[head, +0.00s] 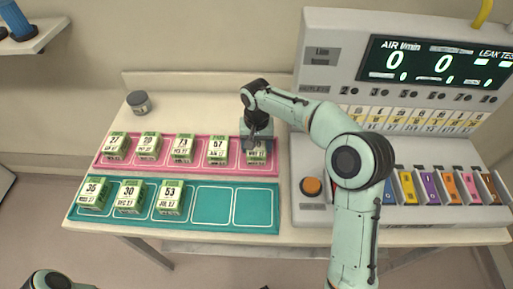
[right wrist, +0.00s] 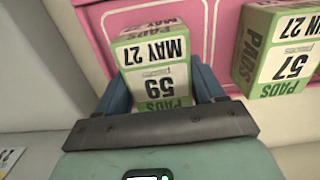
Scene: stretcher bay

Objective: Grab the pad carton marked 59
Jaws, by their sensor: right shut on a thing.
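The pad carton marked 59 (right wrist: 158,82) is a green and white box with "MAY 27" on it. In the right wrist view it sits between the two fingers of my right gripper (right wrist: 165,95), which is shut on it. In the head view my right gripper (head: 258,138) points down over this carton (head: 257,155) at the right end of the pink tray (head: 190,169). The gripper covers its upper part there. I cannot tell whether the carton is clear of the tray floor. My left gripper is not in view.
Carton 57 (head: 217,150) stands to the left in the pink tray, with several more beyond. The teal tray (head: 87,213) in front holds 35, 30 and 53; its two right slots are empty. A grey test console (head: 325,80) stands at right, and a small grey jar (head: 138,103) behind.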

